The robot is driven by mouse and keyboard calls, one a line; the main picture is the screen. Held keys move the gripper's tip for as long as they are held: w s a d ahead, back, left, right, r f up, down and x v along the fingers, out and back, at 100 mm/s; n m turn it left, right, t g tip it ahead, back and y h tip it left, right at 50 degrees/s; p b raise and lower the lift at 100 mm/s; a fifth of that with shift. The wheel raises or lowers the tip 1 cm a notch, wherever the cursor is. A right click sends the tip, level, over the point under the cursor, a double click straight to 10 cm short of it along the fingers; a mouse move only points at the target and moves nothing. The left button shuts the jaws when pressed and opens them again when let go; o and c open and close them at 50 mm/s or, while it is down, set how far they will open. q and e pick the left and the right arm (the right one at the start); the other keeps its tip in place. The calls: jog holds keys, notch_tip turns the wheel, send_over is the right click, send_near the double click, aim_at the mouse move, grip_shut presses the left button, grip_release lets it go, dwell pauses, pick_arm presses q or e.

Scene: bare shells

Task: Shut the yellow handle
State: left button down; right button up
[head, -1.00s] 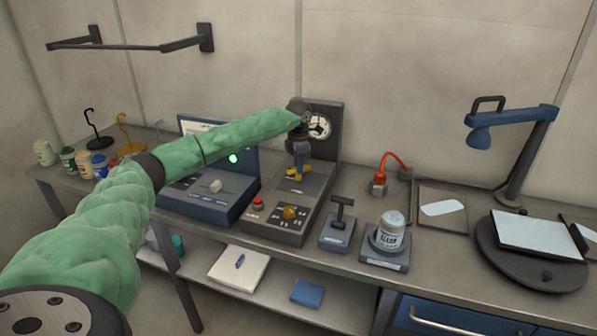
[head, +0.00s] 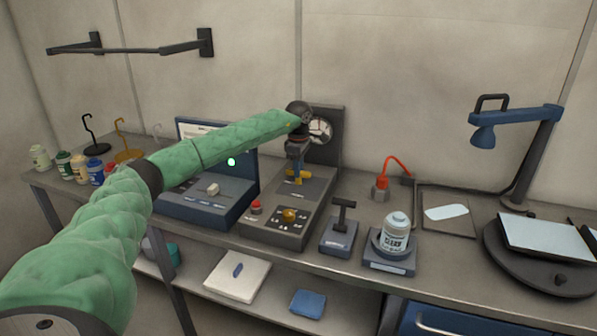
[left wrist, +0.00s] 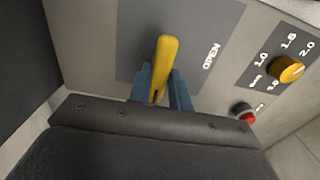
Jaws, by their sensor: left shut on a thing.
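The yellow handle (left wrist: 166,58) is a rounded lever on a grey panel in the left wrist view, with the word OPEN printed to its right. The two blue fingers of my left gripper (left wrist: 163,88) are shut on it, one on each side. In the head view the handle (head: 298,177) shows as small yellow bits on the top of a grey console (head: 268,222). My left gripper (head: 298,167) points down onto it and hides part of it. My right gripper is not in view.
The console also has a red button (head: 256,206), a yellow knob (head: 289,215) and an upright dial (head: 320,130). A blue device (head: 208,206) stands left of it. A T-handled block (head: 338,237) and a white jar (head: 397,233) stand right of it.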

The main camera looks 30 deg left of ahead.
pick_arm(q)
jog(key=shift+r, duration=0.1)
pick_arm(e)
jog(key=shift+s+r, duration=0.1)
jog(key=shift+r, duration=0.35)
pick_arm(q)
jog(key=c, duration=1.3)
grip_release()
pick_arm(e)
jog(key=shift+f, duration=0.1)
pick_arm(q)
jog(key=shift+r, duration=0.3)
notch_tip(320, 180, up, 2)
jog(key=shift+r+b, duration=0.2)
jog(key=shift+b, duration=0.4)
notch_tip(320, 180, up, 4)
jog(key=shift+f+b, duration=0.2)
jog(key=shift+b, duration=0.2)
jog(key=shift+r, duration=0.55)
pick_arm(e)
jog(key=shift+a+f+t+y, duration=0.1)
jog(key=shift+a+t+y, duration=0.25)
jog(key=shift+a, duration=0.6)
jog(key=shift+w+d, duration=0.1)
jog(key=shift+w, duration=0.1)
